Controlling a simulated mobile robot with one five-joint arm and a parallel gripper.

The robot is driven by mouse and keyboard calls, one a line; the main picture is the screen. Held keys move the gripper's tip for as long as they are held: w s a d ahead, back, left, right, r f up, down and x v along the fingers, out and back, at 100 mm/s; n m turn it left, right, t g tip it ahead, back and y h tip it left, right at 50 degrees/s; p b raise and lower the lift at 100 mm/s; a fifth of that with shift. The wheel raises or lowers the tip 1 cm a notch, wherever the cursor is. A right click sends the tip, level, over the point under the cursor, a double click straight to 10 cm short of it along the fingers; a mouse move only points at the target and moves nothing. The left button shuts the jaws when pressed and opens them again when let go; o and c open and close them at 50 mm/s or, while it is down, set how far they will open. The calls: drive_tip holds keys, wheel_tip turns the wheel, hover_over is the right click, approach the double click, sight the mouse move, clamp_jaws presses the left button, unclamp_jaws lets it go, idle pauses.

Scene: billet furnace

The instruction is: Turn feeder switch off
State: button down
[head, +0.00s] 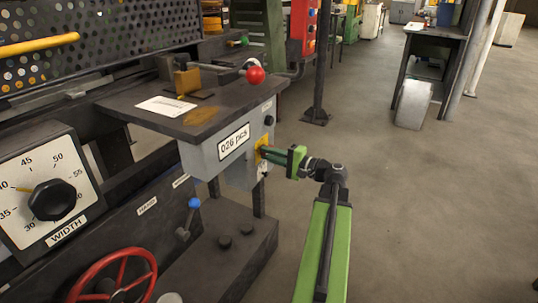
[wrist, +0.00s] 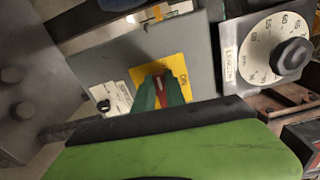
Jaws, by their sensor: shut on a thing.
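The feeder switch (wrist: 160,84) shows in the wrist view as a red handle on a yellow plate (wrist: 183,74), which is fixed to a grey box. Lettering on the plate is too blurred to read. My gripper (head: 265,152) reaches the side of the grey box (head: 205,160) in the head view. Its green fingers (wrist: 161,92) are shut on the red handle, one on each side, and hide part of it. In the head view the handle itself is hidden by the fingers.
A red ball knob (head: 256,75) stands above the box's dark tabletop (head: 130,97). A WIDTH dial (head: 52,200), a red handwheel (head: 112,279) and a blue-knobbed lever (head: 194,203) lie to the left.

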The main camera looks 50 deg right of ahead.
drive_tip(key=shift+a+f+n, duration=0.1)
drive_tip(key=shift+f+n, duration=0.05)
drive_tip(key=shift+n, duration=0.45)
drive_tip(key=c, duration=1.4)
unclamp_jaws()
drive_tip(key=v, duration=1.7)
drive_tip(key=shift+s, duration=0.2)
